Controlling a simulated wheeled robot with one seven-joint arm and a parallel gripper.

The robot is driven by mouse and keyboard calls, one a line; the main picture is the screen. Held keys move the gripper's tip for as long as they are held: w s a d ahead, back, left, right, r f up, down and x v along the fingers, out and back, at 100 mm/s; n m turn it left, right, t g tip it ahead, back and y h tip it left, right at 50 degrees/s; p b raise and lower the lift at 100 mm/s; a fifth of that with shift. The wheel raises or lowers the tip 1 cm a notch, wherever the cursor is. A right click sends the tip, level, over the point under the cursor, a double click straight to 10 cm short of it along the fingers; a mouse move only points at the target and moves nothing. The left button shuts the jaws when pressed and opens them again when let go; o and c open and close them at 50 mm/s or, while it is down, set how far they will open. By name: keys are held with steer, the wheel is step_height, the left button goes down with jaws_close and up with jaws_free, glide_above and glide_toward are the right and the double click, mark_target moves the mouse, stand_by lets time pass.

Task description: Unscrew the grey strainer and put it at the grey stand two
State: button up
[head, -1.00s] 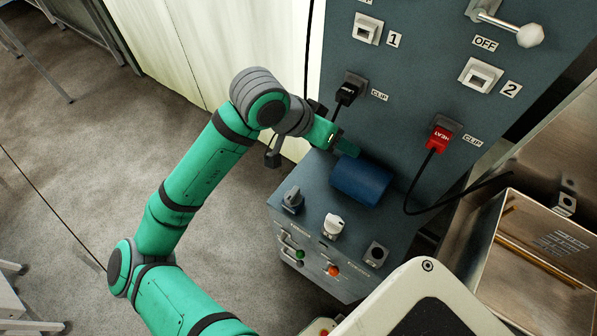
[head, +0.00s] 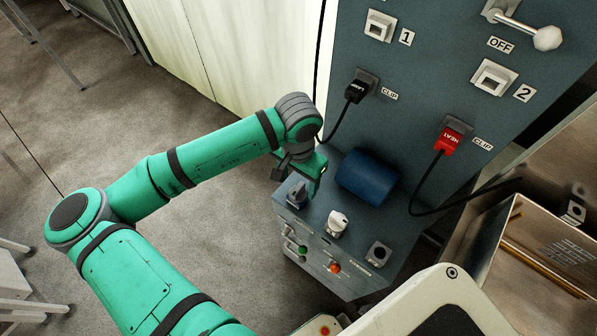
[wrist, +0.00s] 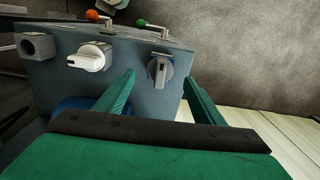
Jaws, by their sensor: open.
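No part is plainly marked as a strainer. The nearest match is a grey knob-like piece (head: 297,194) mounted on the blue-grey box, beside a white one. In the wrist view this grey piece (wrist: 160,69) sits ahead of my fingertips, in the gap between them. My gripper (head: 308,188) is open and empty, just above and behind the piece; it also shows in the wrist view (wrist: 158,78). I cannot tell whether the fingers touch it. A light grey square mount (head: 493,77) labelled 2 is on the upright panel, apparently empty.
A white knob (head: 337,223), a square socket (head: 378,254) and a blue cylinder (head: 367,177) are on the box. Small green and orange-tipped levers are on its front. Black (head: 357,90) and red (head: 449,139) plugs hang cables on the panel. A metal bin (head: 520,245) stands right.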

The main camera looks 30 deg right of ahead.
mark_target(298, 188)
steer(key=shift+f, duration=2.5)
steer(key=c, duration=1.2)
steer(key=n, duration=0.2)
steer(key=shift+n, duration=0.3)
steer(key=shift+c, duration=0.4)
steer(key=n, duration=0.2)
steer(key=shift+n, duration=0.4)
jaws_close()
steer(key=shift+s, duration=0.1)
steer(key=o, duration=2.1)
jaws_free()
steer(key=shift+o, duration=0.2)
